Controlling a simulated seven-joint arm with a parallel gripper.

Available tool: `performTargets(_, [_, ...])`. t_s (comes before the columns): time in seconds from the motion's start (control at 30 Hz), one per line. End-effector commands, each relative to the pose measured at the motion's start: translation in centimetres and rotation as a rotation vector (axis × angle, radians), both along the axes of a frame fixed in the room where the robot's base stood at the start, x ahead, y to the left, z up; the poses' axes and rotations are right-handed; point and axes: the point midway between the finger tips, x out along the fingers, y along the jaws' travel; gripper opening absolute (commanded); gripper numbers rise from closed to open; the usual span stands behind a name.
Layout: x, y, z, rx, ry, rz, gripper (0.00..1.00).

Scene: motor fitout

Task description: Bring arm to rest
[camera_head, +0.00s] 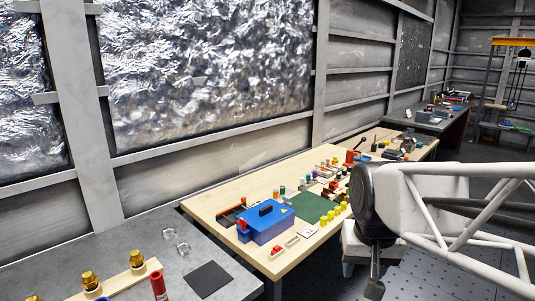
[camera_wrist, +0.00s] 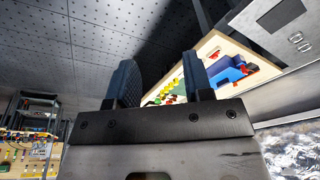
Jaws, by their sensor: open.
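My arm reaches in from the right in the head view, in front of the wooden bench (camera_head: 215,205) and raised above the floor. Its white links and dark round joint hide part of the bench's right side. My gripper (camera_wrist: 158,82) shows in the wrist view with its two dark fingers well apart. Nothing is seen held between them. The bench shows tilted beyond the fingers, with a gap of air between. In the head view I cannot clearly make out the fingers.
A blue box (camera_head: 265,220) with a black handle, a green mat (camera_head: 312,207) and several yellow pieces (camera_head: 335,214) are on the bench. A grey table (camera_head: 150,240) at front left bears brass fittings (camera_head: 137,259) and a dark square pad (camera_head: 208,279). The floor (camera_head: 420,275) below my arm looks clear.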

Motion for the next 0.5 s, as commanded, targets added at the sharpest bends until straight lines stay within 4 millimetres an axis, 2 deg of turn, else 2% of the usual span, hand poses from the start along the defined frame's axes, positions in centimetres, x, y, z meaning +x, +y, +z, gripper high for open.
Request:
performTargets(0.03, [-1.3, -0.2, -0.3, -0.003, -0.006, 0.011, 0.47])
performTargets(0.2, [-4.9, -0.6, -1.7, -0.015, -0.019, 0.054, 0.47])
performTargets(0.33, [-6.9, -0.9, -2.6, -0.022, -0.026, 0.078, 0.47])
performTargets(0.5, [-8.1, -1.0, -3.2, -0.027, -0.030, 0.096, 0.47])
